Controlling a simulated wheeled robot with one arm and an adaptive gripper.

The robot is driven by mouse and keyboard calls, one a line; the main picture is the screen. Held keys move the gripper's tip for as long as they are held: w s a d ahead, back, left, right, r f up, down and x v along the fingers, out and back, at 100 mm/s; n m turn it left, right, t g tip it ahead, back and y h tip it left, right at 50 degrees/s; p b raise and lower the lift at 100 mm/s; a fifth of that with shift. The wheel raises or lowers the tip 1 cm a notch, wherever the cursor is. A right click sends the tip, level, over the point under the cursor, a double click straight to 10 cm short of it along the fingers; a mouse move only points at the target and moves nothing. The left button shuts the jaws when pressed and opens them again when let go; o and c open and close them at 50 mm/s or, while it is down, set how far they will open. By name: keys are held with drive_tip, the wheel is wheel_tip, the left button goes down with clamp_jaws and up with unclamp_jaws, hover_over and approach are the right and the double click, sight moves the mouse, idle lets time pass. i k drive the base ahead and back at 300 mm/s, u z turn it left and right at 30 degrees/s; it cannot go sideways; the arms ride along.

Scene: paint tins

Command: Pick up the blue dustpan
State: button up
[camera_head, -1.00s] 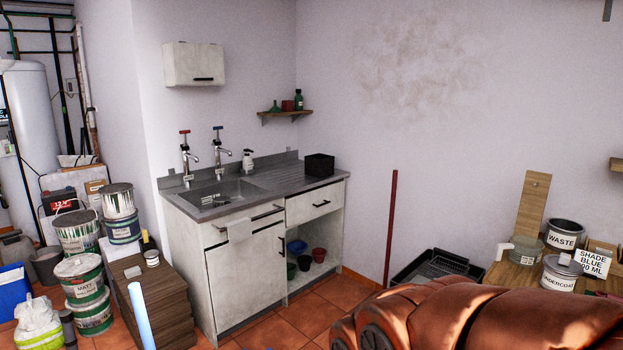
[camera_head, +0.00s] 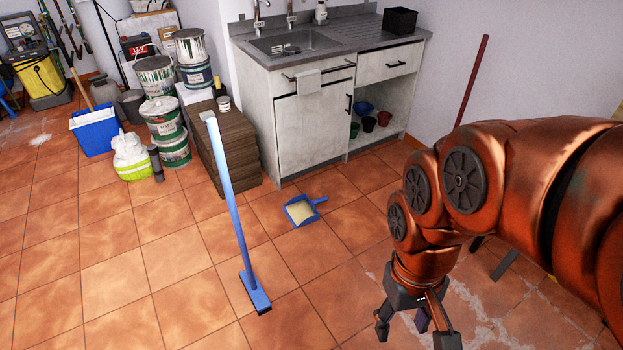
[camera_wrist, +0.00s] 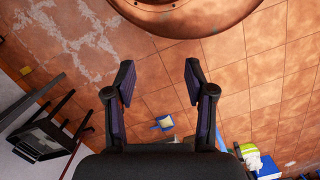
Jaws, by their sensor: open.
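The blue dustpan (camera_head: 301,211) lies on the tiled floor in front of the sink cabinet, its handle pointing right toward the cabinet. Its inside looks pale yellow. It also shows small and distant in the wrist view (camera_wrist: 162,123), between my fingers. My gripper (camera_head: 418,330) hangs at the lower right of the head view, well apart from the dustpan. In the wrist view its two dark fingers (camera_wrist: 160,85) are spread with nothing between them.
A blue broom (camera_head: 228,205) stands upright left of the dustpan. A wooden crate stack (camera_head: 225,150), paint tins (camera_head: 163,118) and a blue bucket (camera_head: 95,130) stand at left. The sink cabinet (camera_head: 312,130) is behind. The floor between my gripper and the dustpan is clear.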

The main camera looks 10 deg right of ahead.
sight(301, 212)
drive_tip(key=z, duration=0.8)
drive_tip(key=i, duration=2.3)
drive_tip(key=u, duration=2.75)
